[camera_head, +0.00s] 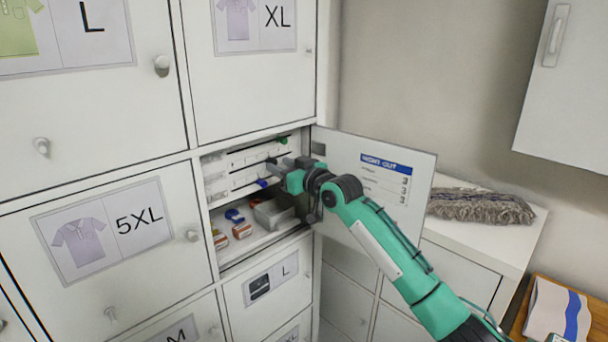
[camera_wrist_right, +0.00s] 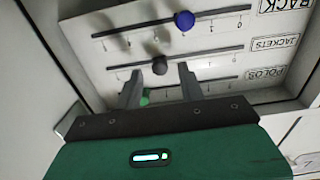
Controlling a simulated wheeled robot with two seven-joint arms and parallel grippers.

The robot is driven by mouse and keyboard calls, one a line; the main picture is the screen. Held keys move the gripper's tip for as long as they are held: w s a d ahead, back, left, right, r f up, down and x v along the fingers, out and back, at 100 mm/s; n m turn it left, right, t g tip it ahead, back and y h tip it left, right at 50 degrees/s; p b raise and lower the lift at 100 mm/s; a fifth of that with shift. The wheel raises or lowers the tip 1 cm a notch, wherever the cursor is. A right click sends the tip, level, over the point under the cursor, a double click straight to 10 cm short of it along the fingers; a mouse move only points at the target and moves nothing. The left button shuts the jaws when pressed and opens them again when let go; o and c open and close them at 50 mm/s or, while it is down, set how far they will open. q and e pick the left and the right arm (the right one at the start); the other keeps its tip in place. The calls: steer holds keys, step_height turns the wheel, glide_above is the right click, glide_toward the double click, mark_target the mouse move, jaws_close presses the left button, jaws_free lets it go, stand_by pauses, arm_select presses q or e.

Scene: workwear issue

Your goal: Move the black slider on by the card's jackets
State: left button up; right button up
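A white panel (camera_wrist_right: 110,62) with several slots, each with a scale, fills the wrist view; it is inside the open locker in the head view. The black slider knob (camera_wrist_right: 160,66) is on the middle slot, level with the label "JACKETS" (camera_wrist_right: 275,43). My right gripper (camera_wrist_right: 160,76) is open, its fingertips either side of the black knob; I cannot tell if they touch it. In the head view the right gripper (camera_head: 283,165) reaches into the locker. The card (camera_head: 384,178), headed "WENT OUT", is on the open door; its lines each seem to end in 3. My left gripper is out of view.
A blue knob (camera_wrist_right: 184,20) and a green knob (camera_wrist_right: 145,97) sit on the neighbouring slots, close to the fingers. Small boxes (camera_head: 242,230) lie on the locker floor below. The open door (camera_head: 422,190) stands right beside my right arm. A grey mop head (camera_head: 480,207) lies on the right-hand cabinet.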

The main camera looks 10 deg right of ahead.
steer(key=p+v, duration=0.2)
steer(key=v, duration=1)
steer(key=shift+s+d+p, duration=0.2)
steer(key=shift+p, duration=0.1)
